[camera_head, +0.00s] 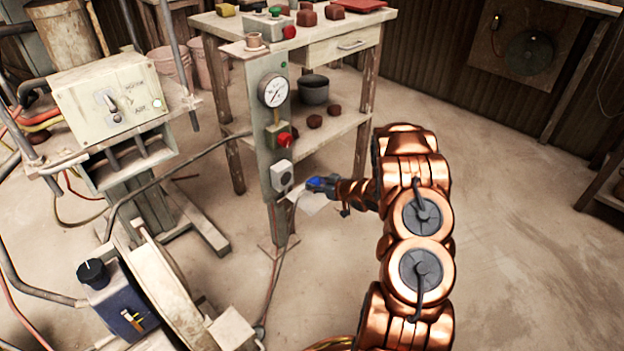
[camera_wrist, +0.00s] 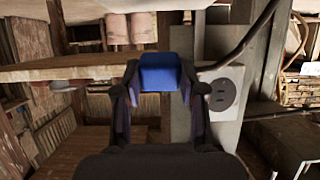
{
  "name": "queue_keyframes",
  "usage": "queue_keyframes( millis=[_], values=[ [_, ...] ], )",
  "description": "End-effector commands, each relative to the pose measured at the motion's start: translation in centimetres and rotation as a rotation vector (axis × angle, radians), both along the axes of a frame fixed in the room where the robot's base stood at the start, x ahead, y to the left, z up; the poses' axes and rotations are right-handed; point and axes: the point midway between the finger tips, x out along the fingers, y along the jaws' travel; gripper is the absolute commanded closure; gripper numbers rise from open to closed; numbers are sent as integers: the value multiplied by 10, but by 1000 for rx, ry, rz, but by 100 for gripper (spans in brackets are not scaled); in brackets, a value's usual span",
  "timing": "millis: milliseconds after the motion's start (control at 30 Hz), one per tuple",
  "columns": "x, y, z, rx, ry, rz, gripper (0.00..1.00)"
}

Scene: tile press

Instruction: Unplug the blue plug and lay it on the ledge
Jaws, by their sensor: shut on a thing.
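My gripper (camera_head: 335,187) is shut on the blue plug (camera_head: 319,183); in the wrist view the blue plug (camera_wrist: 160,74) sits between the two dark fingers. The plug is apart from the pale wall socket (camera_head: 281,175) on the grey post, a little to its right. The socket (camera_wrist: 222,92) shows its dark round face and empty slots in the wrist view. A grey cord (camera_head: 289,222) runs from near the plug down to the floor. A pale flat piece (camera_head: 308,204), which looks like the ledge, shows just below the plug, partly hidden by my gripper.
The grey post carries a gauge (camera_head: 273,91) and a red knob (camera_head: 285,139) above the socket. A wooden workbench (camera_head: 230,60) with a lower shelf stands behind. A control box (camera_head: 108,95) and machine wheel stand left. The floor to the right is clear.

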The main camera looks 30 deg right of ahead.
Motion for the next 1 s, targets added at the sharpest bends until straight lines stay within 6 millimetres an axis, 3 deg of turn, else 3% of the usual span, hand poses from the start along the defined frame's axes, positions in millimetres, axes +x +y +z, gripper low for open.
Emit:
queue_keyframes(
  millis=[633, 1000],
  values=[
    [0, 0, -43, -2, -1, 0, 100],
    [0, 0, -48, -3, -2, 0, 100]
  ],
)
